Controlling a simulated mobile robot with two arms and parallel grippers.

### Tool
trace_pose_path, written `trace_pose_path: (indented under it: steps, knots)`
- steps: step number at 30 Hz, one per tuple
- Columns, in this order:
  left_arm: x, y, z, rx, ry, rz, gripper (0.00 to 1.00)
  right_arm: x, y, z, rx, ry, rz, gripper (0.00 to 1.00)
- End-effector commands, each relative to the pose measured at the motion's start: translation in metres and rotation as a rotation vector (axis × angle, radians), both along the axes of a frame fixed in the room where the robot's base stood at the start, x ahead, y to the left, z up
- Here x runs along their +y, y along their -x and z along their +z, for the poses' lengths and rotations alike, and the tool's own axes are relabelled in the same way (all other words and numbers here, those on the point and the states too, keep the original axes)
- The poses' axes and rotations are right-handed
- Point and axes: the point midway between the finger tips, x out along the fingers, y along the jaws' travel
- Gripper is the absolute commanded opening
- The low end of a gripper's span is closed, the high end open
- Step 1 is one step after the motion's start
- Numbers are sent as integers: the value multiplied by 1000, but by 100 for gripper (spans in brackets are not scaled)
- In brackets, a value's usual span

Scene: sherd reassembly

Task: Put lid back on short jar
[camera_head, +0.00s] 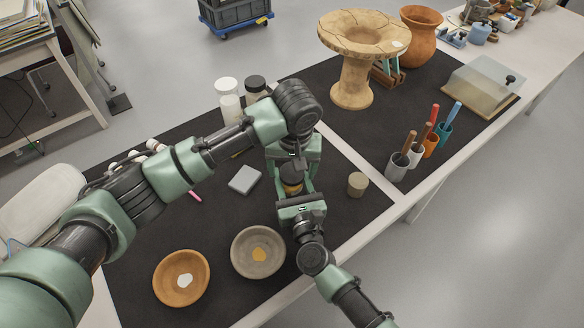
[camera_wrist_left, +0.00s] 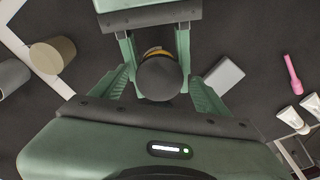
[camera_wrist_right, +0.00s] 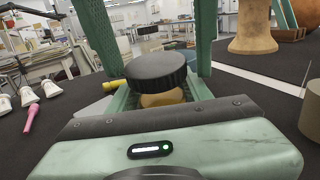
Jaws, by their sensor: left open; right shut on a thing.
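The short jar (camera_head: 291,188) is a small yellowish-amber jar, mostly hidden between my grippers; its side also shows in the right wrist view (camera_wrist_right: 160,99). A round black ribbed lid (camera_wrist_right: 156,71) is on top of it, looks level, and also shows from above in the left wrist view (camera_wrist_left: 160,78). Whether it is fully seated I cannot tell. My right gripper (camera_head: 296,196) is shut on the jar from the near side. My left gripper (camera_head: 290,172) comes from above, open, its fingers on either side of the lid with visible gaps.
A grey block (camera_head: 244,180) lies left of the grippers and a tan cylinder (camera_head: 357,184) stands to the right. Two bowls, orange (camera_head: 172,270) and grey-brown (camera_head: 240,262), sit in front. White-lidded (camera_head: 227,88) and black-lidded (camera_head: 255,85) containers stand behind. Tool cups (camera_head: 397,167) are at right.

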Motion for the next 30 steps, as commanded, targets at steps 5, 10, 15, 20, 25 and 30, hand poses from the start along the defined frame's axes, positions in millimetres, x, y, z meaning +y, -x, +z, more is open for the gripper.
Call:
trace_pose_path:
  steps: [5, 10, 15, 20, 25, 30]
  knots:
    - [-2, 3, 21, -3, 3, -3, 75, 0, 0, 1, -2, 0, 0, 0]
    - [-2, 6, 40, -1, 3, -1, 75, 0, 0, 1, -2, 0, 0, 0]
    - [-2, 7, 44, 0, 1, 0, 75, 0, 0, 1, -2, 0, 0, 0]
    - [-2, 7, 44, 0, 1, 0, 74, 0, 0, 1, -2, 0, 0, 0]
    - [-2, 6, 49, -6, 11, 64, 74, 0, 0, 1, -2, 0, 0, 0]
    - [-3, 7, 63, -15, 47, 300, 74, 0, 0, 1, -2, 0, 0, 0]
